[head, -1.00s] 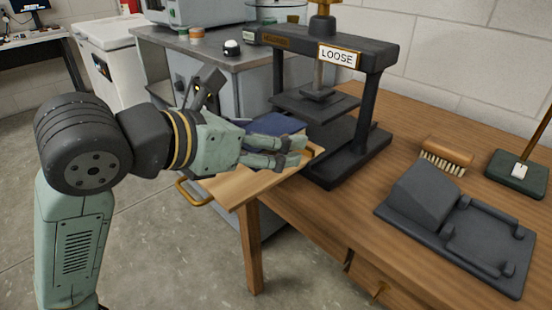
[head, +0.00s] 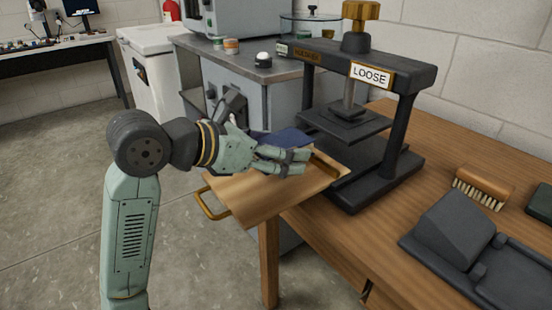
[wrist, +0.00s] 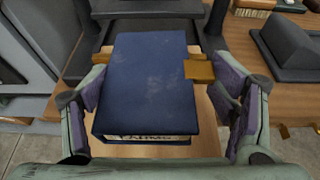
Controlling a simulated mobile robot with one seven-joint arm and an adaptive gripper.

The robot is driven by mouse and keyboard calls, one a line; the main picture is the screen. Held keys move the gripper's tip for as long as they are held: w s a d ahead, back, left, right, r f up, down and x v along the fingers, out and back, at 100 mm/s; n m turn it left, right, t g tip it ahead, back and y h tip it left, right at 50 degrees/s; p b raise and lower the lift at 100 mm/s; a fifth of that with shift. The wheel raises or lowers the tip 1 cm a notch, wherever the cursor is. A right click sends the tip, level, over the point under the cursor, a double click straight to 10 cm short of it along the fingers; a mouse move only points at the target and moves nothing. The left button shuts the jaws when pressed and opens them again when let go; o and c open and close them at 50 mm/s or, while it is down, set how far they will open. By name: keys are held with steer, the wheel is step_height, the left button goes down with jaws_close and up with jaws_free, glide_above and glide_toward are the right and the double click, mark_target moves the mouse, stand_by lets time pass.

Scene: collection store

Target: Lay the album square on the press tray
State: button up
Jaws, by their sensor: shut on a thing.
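The album is a dark blue book (head: 284,138) with a pale label on its near edge. In the wrist view the album (wrist: 150,75) lies between my fingers, roughly square to the camera. My gripper (head: 288,161) is shut on it, though a gap shows by the right finger in the wrist view. The press tray is a light wooden board (head: 245,198) with brass handles, jutting out from the dark screw press (head: 350,190). The album is over the tray; I cannot tell whether it touches the wood. My fingers hide much of the album in the head view.
The press plate (head: 345,128) is raised, under a sign reading LOOSE (head: 371,75). A brush (head: 482,187) and a dark grey cradle (head: 455,235) stand on the wooden bench to the right. A grey cabinet (head: 285,95) is behind my gripper.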

mark_target(276, 176)
steer(key=shift+w+a, duration=0.15)
steer(key=shift+w, duration=0.15)
steer(key=shift+f, duration=1.8)
steer(key=shift+f+b, duration=0.3)
steer(key=shift+b, duration=0.1)
steer(key=o, duration=1.3)
steer(key=shift+r, duration=0.15)
